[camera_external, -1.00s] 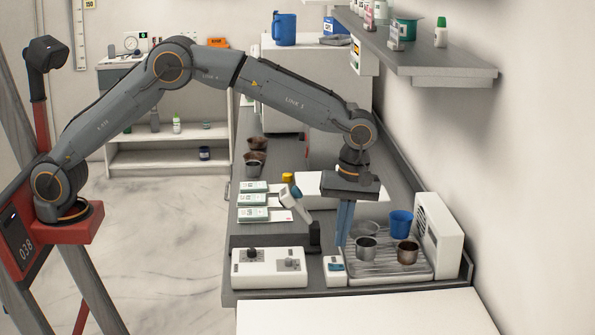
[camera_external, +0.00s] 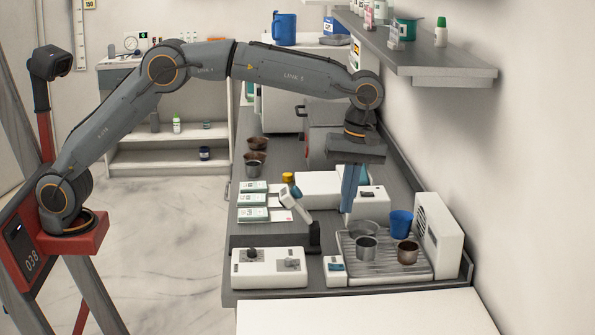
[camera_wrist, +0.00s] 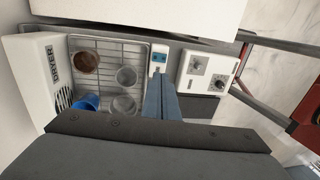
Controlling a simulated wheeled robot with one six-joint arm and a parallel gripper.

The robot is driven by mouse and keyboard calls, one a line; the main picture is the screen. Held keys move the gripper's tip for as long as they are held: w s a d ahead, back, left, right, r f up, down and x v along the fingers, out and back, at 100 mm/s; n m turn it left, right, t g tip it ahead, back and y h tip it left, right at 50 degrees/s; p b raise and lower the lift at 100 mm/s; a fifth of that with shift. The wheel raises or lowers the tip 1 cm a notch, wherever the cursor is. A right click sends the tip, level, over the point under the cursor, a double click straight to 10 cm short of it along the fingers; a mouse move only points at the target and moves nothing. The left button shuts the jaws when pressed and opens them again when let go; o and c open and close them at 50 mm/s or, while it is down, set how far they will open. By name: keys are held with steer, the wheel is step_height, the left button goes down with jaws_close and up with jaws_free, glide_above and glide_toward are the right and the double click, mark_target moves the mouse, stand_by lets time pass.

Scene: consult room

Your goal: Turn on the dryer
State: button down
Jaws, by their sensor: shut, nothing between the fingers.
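The dryer (camera_external: 437,240) is a white upright unit with a grille at the right end of the wire rack. In the wrist view its side reads DRYER (camera_wrist: 50,62). A small white switch box (camera_external: 336,277) with a blue rocker stands at the rack's left front corner. It also shows in the wrist view (camera_wrist: 158,69). I cannot tell which way the rocker is tipped. My gripper (camera_external: 347,211) has its blue fingers together and empty, pointing down, above and behind the box, apart from it. The fingertips show in the wrist view (camera_wrist: 160,79) too.
The rack (camera_external: 385,270) holds a blue cup (camera_external: 401,223), a brown cup (camera_external: 407,253) and metal or clear cups. A white box with knobs (camera_external: 268,270) and a tilted instrument (camera_external: 303,203) stand left. A shelf (camera_external: 430,65) overhangs the back right.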

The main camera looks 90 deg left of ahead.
mark_target(329, 265)
steer(key=shift+s+d, duration=0.1)
steer(key=shift+s, duration=0.55)
steer(key=f+p, duration=0.1)
steer(key=f, duration=0.3)
steer(key=s+f+p, duration=0.1)
steer(key=f, duration=0.4)
steer(key=f+p, duration=0.2)
steer(key=f, duration=0.2)
steer(key=shift+s+f, duration=0.35)
steer(key=shift+f, duration=0.05)
steer(key=shift+s+f, duration=0.15)
steer(key=shift+f, duration=0.15)
steer(key=shift+r, duration=0.1)
